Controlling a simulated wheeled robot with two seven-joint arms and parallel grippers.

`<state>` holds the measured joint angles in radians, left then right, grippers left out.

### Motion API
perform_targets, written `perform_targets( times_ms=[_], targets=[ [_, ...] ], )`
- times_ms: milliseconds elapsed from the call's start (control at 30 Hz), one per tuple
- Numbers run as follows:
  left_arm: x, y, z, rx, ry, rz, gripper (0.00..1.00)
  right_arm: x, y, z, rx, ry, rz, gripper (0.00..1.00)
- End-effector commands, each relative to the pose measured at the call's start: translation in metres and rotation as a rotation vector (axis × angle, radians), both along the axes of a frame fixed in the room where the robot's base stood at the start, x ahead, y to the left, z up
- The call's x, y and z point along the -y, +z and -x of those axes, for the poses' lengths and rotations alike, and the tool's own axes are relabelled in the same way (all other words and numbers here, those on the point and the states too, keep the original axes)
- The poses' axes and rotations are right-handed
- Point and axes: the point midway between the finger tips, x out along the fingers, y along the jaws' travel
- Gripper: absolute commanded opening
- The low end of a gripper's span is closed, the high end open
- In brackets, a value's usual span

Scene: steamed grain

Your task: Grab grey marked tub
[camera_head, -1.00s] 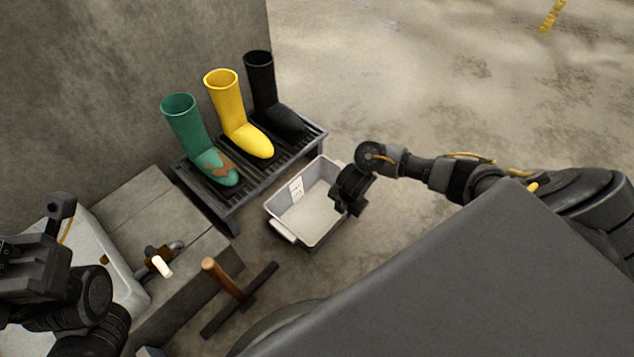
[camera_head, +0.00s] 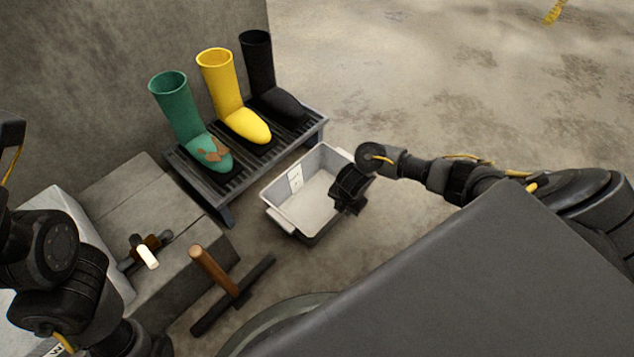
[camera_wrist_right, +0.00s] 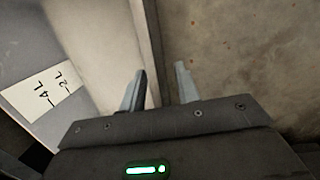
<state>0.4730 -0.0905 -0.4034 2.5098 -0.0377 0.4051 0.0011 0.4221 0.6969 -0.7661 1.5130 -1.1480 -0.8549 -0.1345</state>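The grey tub (camera_head: 281,221) stands on the floor in front of the boot rack. A white label on its inner wall carries the marks "4L" and "2L", readable in the right wrist view (camera_wrist_right: 42,91). My right gripper (camera_head: 343,203) is at the tub's right side. In the right wrist view its two fingers (camera_wrist_right: 160,88) are apart, with the tub's wall edge running between them; I cannot tell whether either finger touches it. My left arm is at the left edge of the head view, and its fingertips are out of frame.
A dark slatted rack (camera_head: 217,183) holds green (camera_head: 182,110), yellow (camera_head: 222,85) and black (camera_head: 259,70) boots behind the tub. A wooden-handled tool (camera_head: 213,270) stands left of it, near grey blocks (camera_head: 130,192). The floor (camera_head: 480,110) to the right is clear.

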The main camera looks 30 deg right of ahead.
Motion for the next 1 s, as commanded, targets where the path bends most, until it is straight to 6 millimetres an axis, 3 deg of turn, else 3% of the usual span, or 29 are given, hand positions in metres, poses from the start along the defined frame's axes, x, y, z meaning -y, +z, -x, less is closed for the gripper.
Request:
perform_targets(
  times_ms=[200, 433, 1000],
  targets=[
    [-0.0002, 0.0011, 0.0, 0.0, 0.0, 0.001, 0.36, -0.0002, 0.0009, -0.0003, 0.001, 0.0, 0.0, 0.31],
    [-0.0002, 0.0011, 0.0, 0.0, 0.001, 0.0, 0.36, -0.0004, 0.0008, -0.0002, 0.0, 0.0, -0.001, 0.01],
    [-0.0002, 0.0009, 0.0003, 0.001, 0.001, 0.001, 0.36, 0.0002, 0.0007, -0.0002, 0.0, 0.0, 0.001, 0.0]
  ],
)
